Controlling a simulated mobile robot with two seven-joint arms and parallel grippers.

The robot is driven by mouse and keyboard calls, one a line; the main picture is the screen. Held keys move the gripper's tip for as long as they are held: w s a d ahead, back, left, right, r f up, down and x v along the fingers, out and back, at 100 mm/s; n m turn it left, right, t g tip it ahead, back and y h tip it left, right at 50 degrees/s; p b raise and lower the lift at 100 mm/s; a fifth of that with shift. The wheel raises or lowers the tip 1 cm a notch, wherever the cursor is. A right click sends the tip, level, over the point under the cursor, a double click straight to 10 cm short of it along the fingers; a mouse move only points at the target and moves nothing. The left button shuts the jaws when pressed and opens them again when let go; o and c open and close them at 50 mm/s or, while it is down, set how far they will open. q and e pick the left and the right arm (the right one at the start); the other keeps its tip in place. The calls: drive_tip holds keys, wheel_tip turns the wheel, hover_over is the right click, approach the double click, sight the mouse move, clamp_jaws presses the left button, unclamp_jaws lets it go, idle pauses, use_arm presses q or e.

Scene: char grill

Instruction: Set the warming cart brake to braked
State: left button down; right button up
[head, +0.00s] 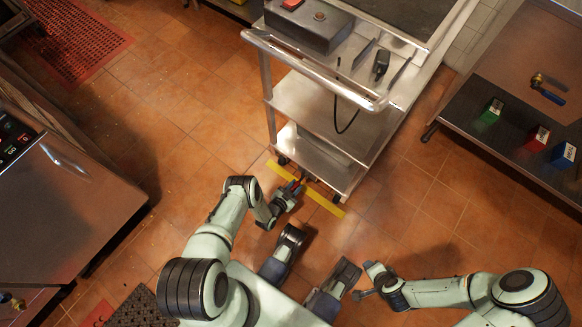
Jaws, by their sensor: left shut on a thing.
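The warming cart (318,103) is a steel trolley with shelves, standing at the upper middle. A small red-orange and blue part, which looks like the brake lever (297,183), shows low at its near end, by the wheels. My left gripper (293,190) is down at this part and shut on it. The fingers hide much of the lever, so I cannot tell its brake setting. My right gripper (364,281) is low at the lower middle, apart from the cart; its finger gap is unclear.
A yellow floor strip (328,204) runs beneath the cart's near end. A steel counter (70,200) stands at left. A dark shelf (500,135) with green, red and blue boxes stands at right. Tiled floor is open between them. A red mat (75,50) lies upper left.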

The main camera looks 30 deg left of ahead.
sight(300, 180)
use_arm(q)
drive_tip(key=shift+w+d+r+g+p, duration=0.1)
drive_tip(key=shift+w+r+g+p, duration=0.05)
drive_tip(key=shift+r+g+p, duration=0.45)
drive_tip(key=shift+w+r+g+p, duration=0.15)
drive_tip(key=shift+r+g+p, duration=0.35)
drive_tip(key=shift+g, duration=0.1)
drive_tip(key=shift+w+r+g+p, duration=0.2)
drive_tip(key=shift+r+g+p, duration=0.15)
drive_tip(key=shift+g, duration=0.65)
use_arm(e)
drive_tip(key=s+a+r+g+y, duration=0.1)
drive_tip(key=s+a+r, duration=0.1)
drive_tip(key=s+r, duration=0.2)
drive_tip(key=shift+s+a, duration=0.2)
drive_tip(key=shift+a, duration=0.15)
use_arm(q)
drive_tip(key=shift+w+r, duration=0.1)
use_arm(e)
drive_tip(key=shift+r+n+g, duration=0.15)
drive_tip(key=shift+n+g, duration=0.15)
use_arm(q)
drive_tip(key=c, duration=0.9)
unclamp_jaws()
